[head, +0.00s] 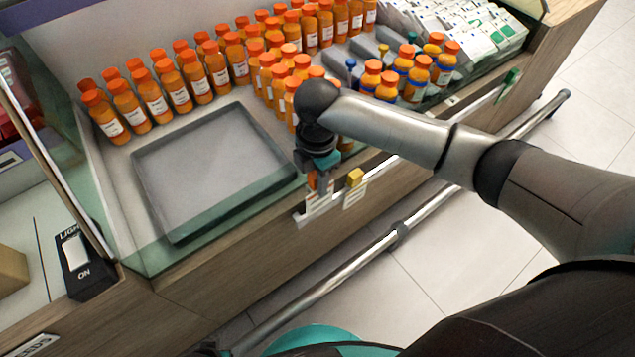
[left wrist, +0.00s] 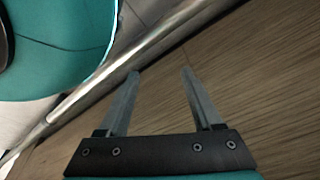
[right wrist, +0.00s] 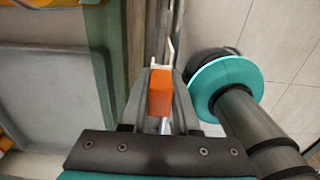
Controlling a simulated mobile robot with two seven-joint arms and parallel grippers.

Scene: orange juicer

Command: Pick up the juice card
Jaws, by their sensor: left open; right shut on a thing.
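The juice card (head: 319,204) is a small white tag with an orange clip at its top. It is by the front edge of the counter, below my right gripper (head: 316,174). In the right wrist view the orange clip (right wrist: 160,98) is between the fingers of my right gripper (right wrist: 161,75), which is shut on it. I cannot tell whether the card still touches the rail. My left gripper (left wrist: 162,75) is open and empty, seen only in its wrist view, by a wooden panel and a metal rail.
A card with a yellow clip (head: 355,184) is just to the right. Orange juice bottles (head: 160,103) stand in rows behind an empty grey tray (head: 146,188). A metal rail (head: 345,262) runs low along the counter front. White cartons (head: 460,25) are at the back right.

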